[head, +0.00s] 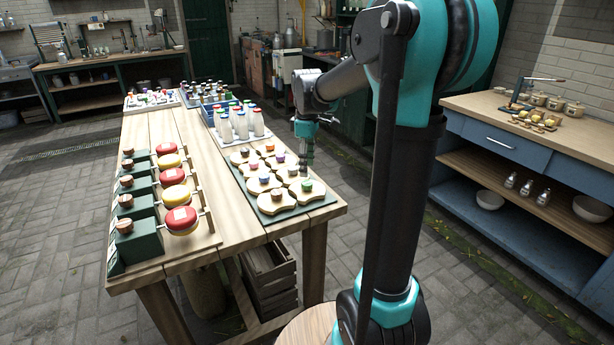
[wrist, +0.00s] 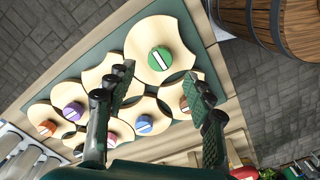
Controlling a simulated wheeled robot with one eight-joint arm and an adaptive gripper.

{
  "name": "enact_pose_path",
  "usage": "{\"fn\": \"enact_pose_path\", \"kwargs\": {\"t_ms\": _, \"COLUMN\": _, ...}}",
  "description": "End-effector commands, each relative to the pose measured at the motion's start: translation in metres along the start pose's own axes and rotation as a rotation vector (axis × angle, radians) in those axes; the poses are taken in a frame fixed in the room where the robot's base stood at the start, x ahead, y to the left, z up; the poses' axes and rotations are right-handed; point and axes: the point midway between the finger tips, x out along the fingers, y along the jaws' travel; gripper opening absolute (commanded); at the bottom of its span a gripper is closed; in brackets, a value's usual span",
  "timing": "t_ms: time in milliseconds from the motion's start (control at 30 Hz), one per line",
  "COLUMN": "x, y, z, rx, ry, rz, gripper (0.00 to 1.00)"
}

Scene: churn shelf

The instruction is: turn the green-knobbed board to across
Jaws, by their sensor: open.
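The green-knobbed board is a pale wooden board with a green knob (wrist: 160,59) bearing a white stripe. It lies at the near right corner of a dark green mat (head: 262,209). In the wrist view the stripe runs steeply, leaning slightly down to the right. In the head view this board (head: 318,190) shows small, and its stripe is too small to read. My gripper (wrist: 161,82) is open and empty, its fingers apart on either side below the green knob. In the head view my gripper (head: 306,160) hangs above the right side of the mat.
Several similar boards with other knobs lie close by, including a blue knob (wrist: 144,125) and a brown knob (wrist: 185,104). Red and yellow rounds (head: 180,218) line the table's left side. A barrel (wrist: 284,22) stands near the table's end.

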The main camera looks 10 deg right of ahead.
Motion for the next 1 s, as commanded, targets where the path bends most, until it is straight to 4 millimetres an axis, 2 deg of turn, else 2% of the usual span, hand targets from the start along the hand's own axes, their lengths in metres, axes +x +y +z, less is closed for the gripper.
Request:
{"fn": "enact_pose_path", "kwargs": {"t_ms": 200, "x": -0.04, "y": 0.0, "z": 0.0, "rx": 0.0, "ry": 0.0, "rz": 0.0, "gripper": 0.53}}
{"fn": "enact_pose_path", "kwargs": {"t_ms": 300, "x": -0.051, "y": 0.0, "z": 0.0, "rx": 0.0, "ry": 0.0, "rz": 0.0, "gripper": 0.53}}
{"fn": "enact_pose_path", "kwargs": {"t_ms": 500, "x": -0.06, "y": 0.0, "z": 0.0, "rx": 0.0, "ry": 0.0, "rz": 0.0, "gripper": 0.53}}
{"fn": "enact_pose_path", "kwargs": {"t_ms": 833, "x": -0.057, "y": -0.002, "z": 0.002, "rx": 0.016, "ry": 0.003, "rz": 0.005, "gripper": 0.53}}
{"fn": "enact_pose_path", "kwargs": {"t_ms": 933, "x": -0.04, "y": -0.013, "z": 0.013, "rx": 0.096, "ry": 0.018, "rz": 0.026, "gripper": 0.53}}
{"fn": "enact_pose_path", "kwargs": {"t_ms": 1000, "x": -0.02, "y": -0.028, "z": 0.026, "rx": 0.202, "ry": 0.04, "rz": 0.054, "gripper": 0.53}}
